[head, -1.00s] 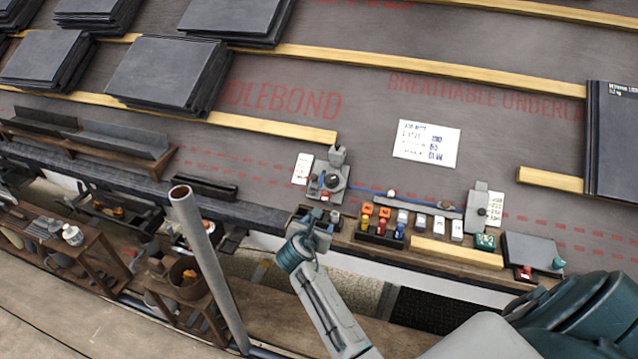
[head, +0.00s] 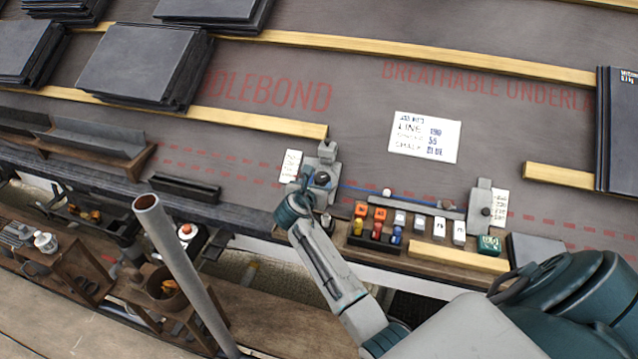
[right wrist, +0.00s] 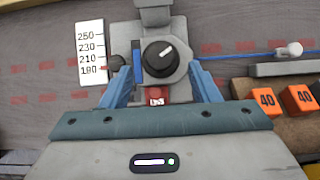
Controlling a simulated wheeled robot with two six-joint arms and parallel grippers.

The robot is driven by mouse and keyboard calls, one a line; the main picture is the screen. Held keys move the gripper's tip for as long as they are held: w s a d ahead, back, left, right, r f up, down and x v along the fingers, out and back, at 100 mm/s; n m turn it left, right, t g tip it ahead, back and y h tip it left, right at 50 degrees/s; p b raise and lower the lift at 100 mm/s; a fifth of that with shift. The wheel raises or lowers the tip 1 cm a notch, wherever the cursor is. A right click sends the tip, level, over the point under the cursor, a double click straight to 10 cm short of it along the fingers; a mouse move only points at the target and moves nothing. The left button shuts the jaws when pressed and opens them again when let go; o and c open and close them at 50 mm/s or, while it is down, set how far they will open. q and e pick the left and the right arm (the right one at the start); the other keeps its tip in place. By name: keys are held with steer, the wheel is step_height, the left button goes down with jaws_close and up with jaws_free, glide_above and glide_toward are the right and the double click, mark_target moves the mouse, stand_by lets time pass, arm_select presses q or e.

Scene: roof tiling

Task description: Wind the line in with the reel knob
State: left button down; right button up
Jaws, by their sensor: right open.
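The reel unit is a grey block (head: 327,156) at the left end of the blue line (head: 365,191). Its round black reel knob (right wrist: 159,58) with a white mark shows in the right wrist view, and also in the head view (head: 322,179). A red piece (right wrist: 156,95) with lettering is just below the knob. My right gripper (right wrist: 163,72) is open, its two blue fingers on either side of the knob, apart from each other. Whether they touch the knob I cannot tell. My left gripper is not in view.
A white note card (head: 426,137) lies on the underlay. Orange and other coloured blocks (head: 376,215) stand right of my gripper. A second grey post (head: 480,205) holds the line's right end. A grey pole (head: 180,260) rises at front left.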

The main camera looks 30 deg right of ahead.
mark_target(320, 179)
steer(key=shift+x, duration=1.8)
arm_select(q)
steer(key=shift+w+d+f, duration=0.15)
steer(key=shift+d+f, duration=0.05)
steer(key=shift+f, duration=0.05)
arm_select(e)
steer(key=c, duration=1)
steer(key=shift+o, duration=0.2)
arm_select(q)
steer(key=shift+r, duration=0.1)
arm_select(e)
steer(key=shift+r+m, duration=0.1)
steer(key=shift+m, duration=0.2)
